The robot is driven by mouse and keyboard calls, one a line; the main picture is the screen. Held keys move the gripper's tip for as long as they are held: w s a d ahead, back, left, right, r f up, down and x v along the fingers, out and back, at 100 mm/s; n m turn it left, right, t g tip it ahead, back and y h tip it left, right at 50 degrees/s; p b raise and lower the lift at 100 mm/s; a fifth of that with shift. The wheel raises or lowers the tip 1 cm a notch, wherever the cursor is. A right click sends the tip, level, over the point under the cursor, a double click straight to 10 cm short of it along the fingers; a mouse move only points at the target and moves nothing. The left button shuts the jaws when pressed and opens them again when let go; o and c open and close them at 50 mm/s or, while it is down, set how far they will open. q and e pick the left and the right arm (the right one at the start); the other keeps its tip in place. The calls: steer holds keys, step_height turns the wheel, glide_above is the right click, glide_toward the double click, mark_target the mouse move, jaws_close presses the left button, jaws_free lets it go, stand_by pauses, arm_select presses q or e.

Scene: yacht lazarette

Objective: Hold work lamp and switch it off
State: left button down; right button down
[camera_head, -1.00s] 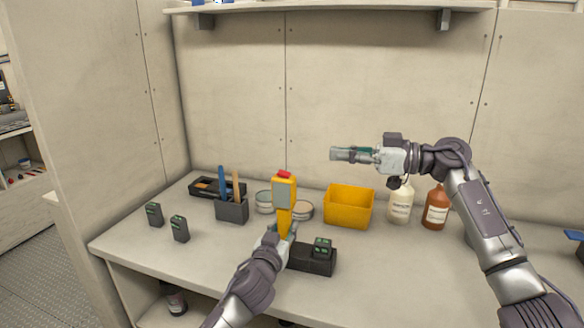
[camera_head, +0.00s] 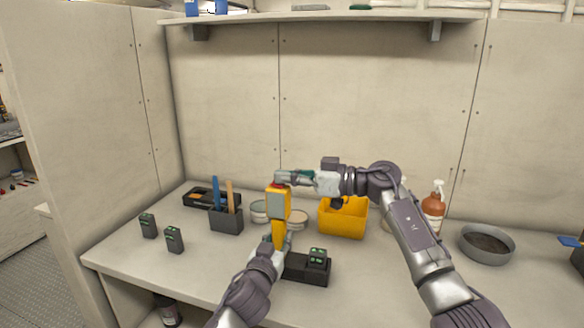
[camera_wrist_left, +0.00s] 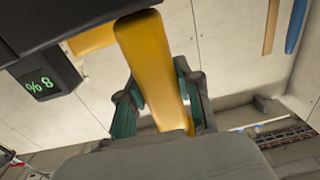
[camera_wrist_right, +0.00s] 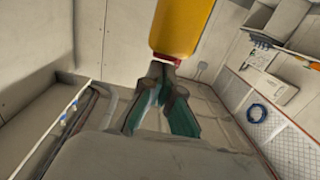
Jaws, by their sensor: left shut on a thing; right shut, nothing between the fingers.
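The work lamp (camera_head: 278,208) is yellow with a grey panel on its head and a red button on top. It stands upright above the bench. My left gripper (camera_head: 274,243) is shut around its yellow handle, which also shows between the fingers in the left wrist view (camera_wrist_left: 152,65). My right gripper (camera_head: 282,178) is shut and empty, its tips at the lamp's top. In the right wrist view, the red button (camera_wrist_right: 168,58) is right at those fingertips (camera_wrist_right: 165,72); I cannot tell whether it is pressed. I cannot tell if the lamp is lit.
A black dock (camera_head: 306,269) with a green-lit battery (camera_head: 317,257) sits beside the left gripper. Two batteries (camera_head: 174,240) stand at left. Behind are a tool holder (camera_head: 226,220), tins and a yellow bin (camera_head: 343,218). A bottle (camera_head: 433,207) and grey bowl (camera_head: 487,246) stand at right.

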steer(key=shift+f, duration=0.15)
steer(key=shift+a+f+h, duration=0.15)
steer(key=shift+f+h, duration=0.05)
steer(key=shift+h, duration=0.3)
steer(key=shift+r, duration=0.55)
steer(key=r, duration=0.3)
steer(key=shift+w+a+r, duration=0.1)
steer(key=shift+a+r, duration=0.05)
steer(key=shift+a, duration=0.1)
steer(key=r+v, duration=0.2)
steer(key=v, duration=0.7)
steer(key=shift+d, duration=0.3)
steer(key=shift+r, duration=0.1)
arm_select(q)
steer(key=c, duration=0.7)
jaws_free()
